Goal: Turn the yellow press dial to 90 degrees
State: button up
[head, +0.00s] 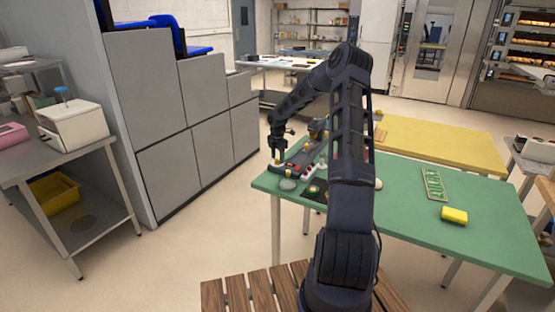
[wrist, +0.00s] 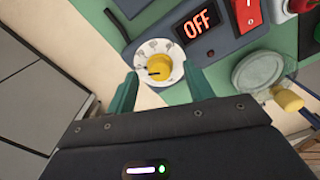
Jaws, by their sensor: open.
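The yellow press dial (wrist: 158,67) sits on a white marked ring (wrist: 177,52) on a dark grey control panel (wrist: 215,45). A black pointer line shows on the dial, aimed to the left in the wrist view. My gripper (wrist: 160,80) is open, with one green finger on each side of the dial; I cannot tell whether either finger touches it. A display beside the dial reads OFF (wrist: 199,24). In the head view my gripper (head: 276,156) points down at the panel's near left end, and the dial is small there.
A red switch (wrist: 247,14) and a clear round lid (wrist: 263,72) with a yellow knob (wrist: 287,98) are nearby. Grey cabinets (head: 160,175) stand to the left.

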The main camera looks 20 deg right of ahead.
jog(key=shift+f, duration=0.5)
jog(key=c, duration=1)
jog(key=shift+o, duration=0.2)
